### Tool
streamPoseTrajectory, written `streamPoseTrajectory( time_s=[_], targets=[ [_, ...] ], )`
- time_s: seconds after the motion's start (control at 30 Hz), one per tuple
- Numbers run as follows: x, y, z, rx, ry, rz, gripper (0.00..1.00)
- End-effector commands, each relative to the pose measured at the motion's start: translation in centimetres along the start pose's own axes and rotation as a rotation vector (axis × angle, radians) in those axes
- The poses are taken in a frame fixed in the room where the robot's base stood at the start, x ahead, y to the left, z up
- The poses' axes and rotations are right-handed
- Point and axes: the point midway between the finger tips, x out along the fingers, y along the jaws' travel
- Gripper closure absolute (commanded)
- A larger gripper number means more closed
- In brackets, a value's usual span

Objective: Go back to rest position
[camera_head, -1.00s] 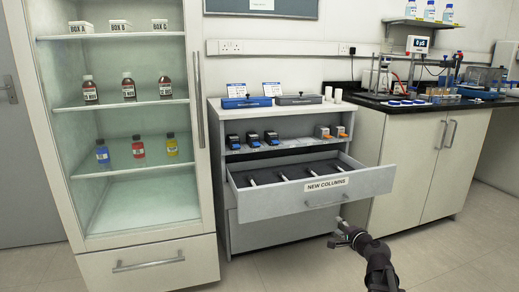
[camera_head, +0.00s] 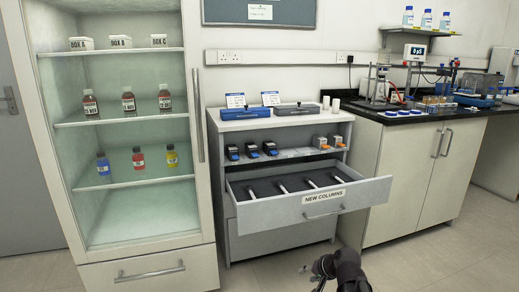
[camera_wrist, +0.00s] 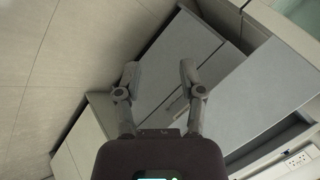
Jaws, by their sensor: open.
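My gripper (camera_head: 312,272) is low in front of the cabinet, below the pulled-out drawer (camera_head: 280,211) labelled NEW COLUMNS. It is apart from the drawer. In the wrist view my gripper (camera_wrist: 158,82) has its two fingers spread with nothing between them. Behind the fingers are grey cabinet fronts (camera_wrist: 220,85) and the tiled floor (camera_wrist: 50,60). The drawer holds several white columns (camera_head: 282,187) lying in a dark insert.
A tall glass-fronted cabinet (camera_head: 145,255) with boxes and bottles stands at left. Blue and grey cases (camera_head: 244,113) lie on the drawer cabinet. A black-topped bench (camera_head: 410,117) with equipment stands at right. Floor in front (camera_head: 430,265) is clear.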

Motion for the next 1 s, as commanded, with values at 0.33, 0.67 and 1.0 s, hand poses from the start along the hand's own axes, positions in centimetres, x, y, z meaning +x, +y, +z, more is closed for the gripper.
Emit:
streamPoseTrajectory(
  time_s=[0.33, 0.67, 1.0],
  targets=[
    [-3.3, 1.7, 6.7, -0.259, -0.27, 0.34, 0.49],
    [-6.2, 3.0, 9.3, -0.361, -0.405, 0.527, 0.49],
    [-8.6, 1.6, 8.7, -0.37, -0.419, 0.549, 0.49]
  ],
)
